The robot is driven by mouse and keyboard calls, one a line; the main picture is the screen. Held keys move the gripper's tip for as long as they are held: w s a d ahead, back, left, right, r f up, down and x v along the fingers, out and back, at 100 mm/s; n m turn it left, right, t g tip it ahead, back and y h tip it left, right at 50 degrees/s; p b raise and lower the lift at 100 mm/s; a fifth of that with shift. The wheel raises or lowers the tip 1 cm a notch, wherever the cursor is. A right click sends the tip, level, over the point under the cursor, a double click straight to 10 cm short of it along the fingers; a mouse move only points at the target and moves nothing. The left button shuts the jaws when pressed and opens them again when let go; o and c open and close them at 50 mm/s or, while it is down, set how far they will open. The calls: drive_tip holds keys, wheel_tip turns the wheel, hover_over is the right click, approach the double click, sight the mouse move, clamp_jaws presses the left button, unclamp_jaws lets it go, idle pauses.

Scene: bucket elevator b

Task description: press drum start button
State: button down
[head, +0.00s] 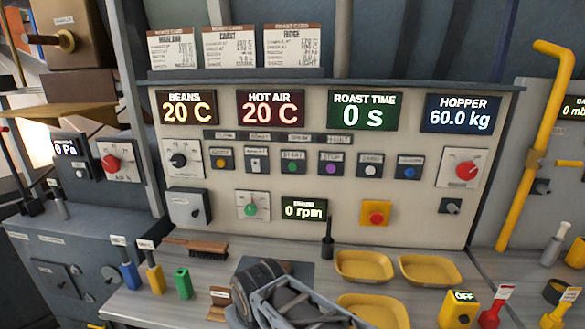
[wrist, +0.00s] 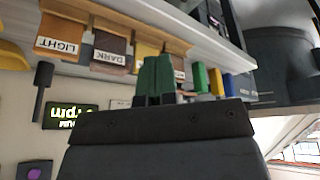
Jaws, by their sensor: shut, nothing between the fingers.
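In the head view a green button (head: 292,168) labelled START sits in the middle of the button row on the pale panel. A purple button (head: 330,168) labelled STOP is just right of it. The small labels above are too blurred to read, so "drum" cannot be confirmed. My gripper (wrist: 155,78) shows in the wrist view with its dark green fingers together and empty, apart from the panel. In the head view my arm is low in front of the counter, and the fingers are hidden. The wrist view is upside down; it shows the purple button, and the START button is not visible there.
A dark rpm display (head: 304,209), a green knob (head: 251,209) and a red button on yellow (head: 376,213) sit lower on the panel. Yellow trays (head: 364,267), a brush (head: 197,245) and a black upright handle (head: 327,243) occupy the counter. The space before the button row looks clear.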

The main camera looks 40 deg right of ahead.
sight(293, 167)
drive_tip(key=w+d+r+n+t+p, duration=0.4)
drive_tip(key=w+d+r, duration=0.4)
drive_tip(key=d, duration=0.3)
drive_tip(key=w+d+r+n+t+p, duration=0.4)
drive_tip(key=w+d+r+n+t, duration=0.2)
drive_tip(key=w+d+r+t, duration=0.3)
drive_tip(key=shift+w+d+r+y+p, duration=0.15)
drive_tip(key=shift+w+d+y+p, duration=0.25)
drive_tip(key=shift+w+d, duration=0.8)
drive_tip(key=w+d+p, duration=0.2)
drive_tip(key=w+d, duration=0.4)
drive_tip(key=shift+w, duration=0.15)
drive_tip(key=shift+w+d, duration=0.1)
drive_tip(key=shift+d, duration=0.05)
idle(0.6)
drive_tip(key=shift+w+d, duration=0.2)
